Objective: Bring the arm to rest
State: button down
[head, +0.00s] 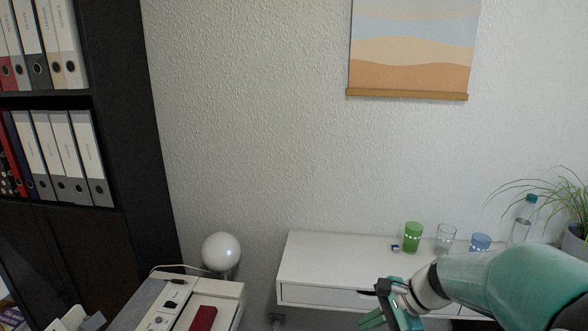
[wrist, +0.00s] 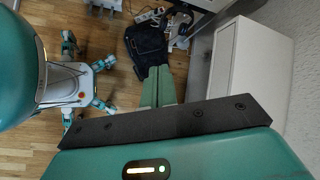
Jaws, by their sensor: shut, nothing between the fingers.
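My gripper (head: 374,319) shows at the bottom of the head view, in front of the white wall desk, with my teal arm reaching in from the right. In the wrist view my gripper's two green fingers (wrist: 158,87) lie side by side, shut with nothing between them. Below them in that view are the wooden floor (wrist: 115,25) and a dark bag (wrist: 146,45). My own body and legs show at the left of the wrist view.
The white desk (head: 320,259) carries a green glass (head: 412,237), a clear glass (head: 445,238), a blue cup (head: 480,243), a bottle (head: 522,222) and a plant (head: 570,200). A dark shelf (head: 120,120) holds binders.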

jog(key=s+r+n+t+h, duration=0.3)
jog(key=s+r+n+h, duration=0.4)
jog(key=s+r+n, duration=0.3)
jog(key=shift+s+a+n, duration=0.2)
jog(key=shift+s+n, duration=2)
jog(key=shift+s, duration=0.95)
jog(key=shift+r, duration=0.1)
